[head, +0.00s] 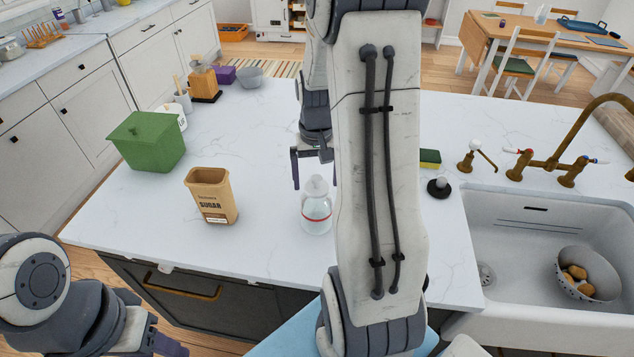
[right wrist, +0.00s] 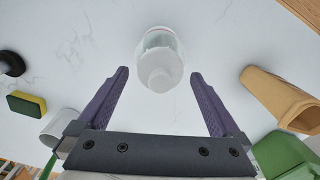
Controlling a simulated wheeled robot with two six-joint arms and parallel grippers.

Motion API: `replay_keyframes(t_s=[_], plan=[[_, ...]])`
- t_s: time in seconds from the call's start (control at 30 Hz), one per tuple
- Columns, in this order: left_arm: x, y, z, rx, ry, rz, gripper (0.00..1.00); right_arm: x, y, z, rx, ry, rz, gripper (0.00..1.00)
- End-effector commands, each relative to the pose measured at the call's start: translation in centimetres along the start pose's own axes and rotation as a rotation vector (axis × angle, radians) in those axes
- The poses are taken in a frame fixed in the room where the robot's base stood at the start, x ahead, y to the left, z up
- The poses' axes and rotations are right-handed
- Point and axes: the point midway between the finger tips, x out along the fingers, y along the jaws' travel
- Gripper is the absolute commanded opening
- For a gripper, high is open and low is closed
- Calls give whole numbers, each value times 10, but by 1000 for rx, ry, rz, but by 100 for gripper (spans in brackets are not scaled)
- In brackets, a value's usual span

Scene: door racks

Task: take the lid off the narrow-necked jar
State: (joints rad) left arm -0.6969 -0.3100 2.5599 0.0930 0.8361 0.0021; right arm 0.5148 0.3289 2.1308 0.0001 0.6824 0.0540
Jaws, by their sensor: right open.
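The narrow-necked jar (head: 317,222) is clear glass with a red band and stands upright on the white counter. Its pale lid (head: 317,186) is on top; in the right wrist view the lid (right wrist: 160,79) shows in front of the jar body (right wrist: 160,42). My right gripper (head: 312,170) is open above and behind the jar, partly hidden by my arm. In the right wrist view its two purple fingers (right wrist: 159,74) are spread either side of the lid, with gaps on both sides. My left gripper (head: 168,345) is low at the left, partly cut off by the frame's bottom edge.
An open sugar box (head: 211,198) and a green container (head: 150,140) stand left of the jar. A yellow-green sponge (head: 430,158) and a black stopper-like object (head: 439,187) lie near the sink (head: 520,240). The counter (head: 265,190) around the jar is clear.

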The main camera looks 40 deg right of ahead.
Motion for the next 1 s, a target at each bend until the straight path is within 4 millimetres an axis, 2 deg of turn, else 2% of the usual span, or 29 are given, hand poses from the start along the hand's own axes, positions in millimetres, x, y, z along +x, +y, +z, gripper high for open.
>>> replay_keyframes(t_s=[0.2,0.23,0.43,0.77,0.87,1.0], plan=[[0,0,0,0,0,0,50,2,0,0,0,1,0,100],[0,0,0,0,0,0,50,2,0,0,0,1,0,96],[0,0,0,0,0,0,50,2,0,0,0,1,0,20],[1,0,0,0,0,0,50,0,0,-1,0,3,0,17],[3,0,0,0,0,0,50,-6,0,-1,0,3,0,17],[9,-1,0,0,0,0,50,-24,0,-2,0,7,0,17]])
